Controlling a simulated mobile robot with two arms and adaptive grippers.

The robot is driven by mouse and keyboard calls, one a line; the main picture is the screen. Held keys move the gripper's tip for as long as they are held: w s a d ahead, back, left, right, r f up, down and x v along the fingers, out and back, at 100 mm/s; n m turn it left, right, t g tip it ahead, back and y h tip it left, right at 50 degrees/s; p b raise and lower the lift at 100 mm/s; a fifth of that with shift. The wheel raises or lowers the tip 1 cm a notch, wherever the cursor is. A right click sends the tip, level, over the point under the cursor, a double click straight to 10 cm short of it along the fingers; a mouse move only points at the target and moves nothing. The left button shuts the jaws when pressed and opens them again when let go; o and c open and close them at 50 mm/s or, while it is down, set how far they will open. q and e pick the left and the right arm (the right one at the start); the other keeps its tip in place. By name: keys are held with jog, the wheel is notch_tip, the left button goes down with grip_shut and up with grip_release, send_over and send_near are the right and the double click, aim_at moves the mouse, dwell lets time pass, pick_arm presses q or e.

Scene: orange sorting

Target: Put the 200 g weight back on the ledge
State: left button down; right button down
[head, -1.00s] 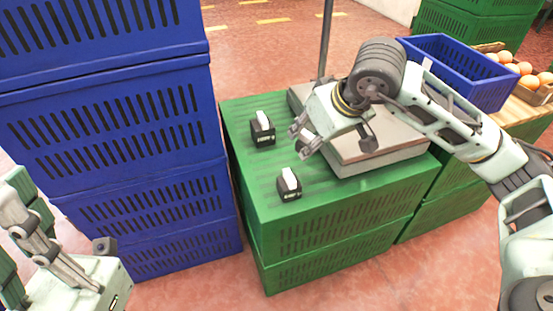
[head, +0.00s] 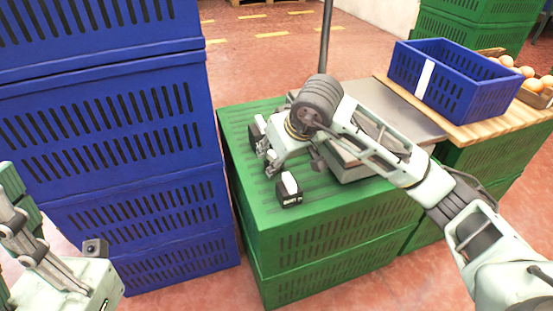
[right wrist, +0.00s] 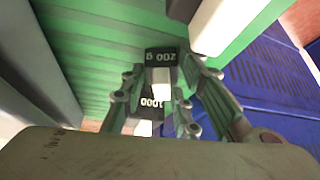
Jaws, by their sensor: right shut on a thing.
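The 200 g weight (right wrist: 160,56), a small black block with a white tab, sits between the fingertips of my right gripper (right wrist: 163,82), which is shut on it. In the head view my right gripper (head: 267,158) is low over the green crate top (head: 325,200), which serves as the ledge, and the held weight is hidden there. I cannot tell whether it touches the crate. A black weight (head: 255,132) stands just beyond the gripper, and another (head: 288,190) stands in front of it. The wrist view also shows a weight marked 1000 (right wrist: 152,102). Part of my left gripper (head: 40,255) shows at lower left.
A grey scale platform (head: 420,125) lies right of the gripper, partly behind my arm, with a thin pole (head: 326,40) behind. Stacked blue crates (head: 110,130) rise at left. A blue crate (head: 470,95) and oranges (head: 528,72) stand on the wooden board at right.

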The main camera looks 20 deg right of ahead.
jog(key=c, duration=1.3)
grip_release()
jog(key=shift+f, duration=0.1)
jog(key=shift+c, duration=0.2)
